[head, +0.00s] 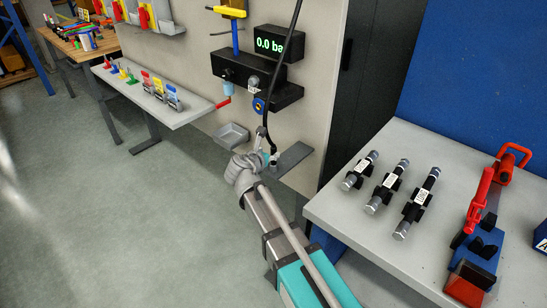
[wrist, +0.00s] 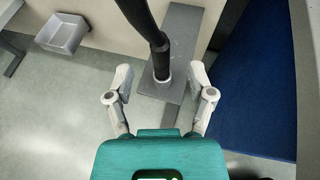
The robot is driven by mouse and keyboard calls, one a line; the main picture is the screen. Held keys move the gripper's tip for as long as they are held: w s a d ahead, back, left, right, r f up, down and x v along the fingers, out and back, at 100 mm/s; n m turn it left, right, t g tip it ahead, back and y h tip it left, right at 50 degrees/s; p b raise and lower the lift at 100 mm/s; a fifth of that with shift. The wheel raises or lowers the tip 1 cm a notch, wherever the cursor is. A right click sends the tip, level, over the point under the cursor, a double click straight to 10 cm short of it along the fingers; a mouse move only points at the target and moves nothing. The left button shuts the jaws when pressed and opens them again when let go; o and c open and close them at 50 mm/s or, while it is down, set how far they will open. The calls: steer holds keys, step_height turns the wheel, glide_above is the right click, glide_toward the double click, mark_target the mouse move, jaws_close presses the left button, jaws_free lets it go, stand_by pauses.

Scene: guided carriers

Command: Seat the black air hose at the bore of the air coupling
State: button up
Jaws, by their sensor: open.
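The black air hose (head: 268,115) hangs from above, past the front of a black air unit (head: 280,95). Its lower end, with a pale ring, stands at the grey shelf (head: 293,158). In the wrist view the hose (wrist: 158,55) comes down between the fingers of my gripper (wrist: 160,78) to the shelf (wrist: 181,30). The fingers are apart, with a gap showing on each side of the hose. In the head view my gripper (head: 263,148) is at the hose's lower end. A round blue-ringed fitting (head: 258,104) sits under the unit; I cannot tell whether it is the coupling.
A grey bin (head: 231,135) hangs left of the shelf. A red-handled valve (head: 223,103) sticks out left of the unit. A grey table (head: 330,208) with several cylindrical parts stands right.

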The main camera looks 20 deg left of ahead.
mark_target(272, 150)
steer(key=shift+b+x, duration=1.05)
steer(key=shift+x, duration=1.6)
jaws_close()
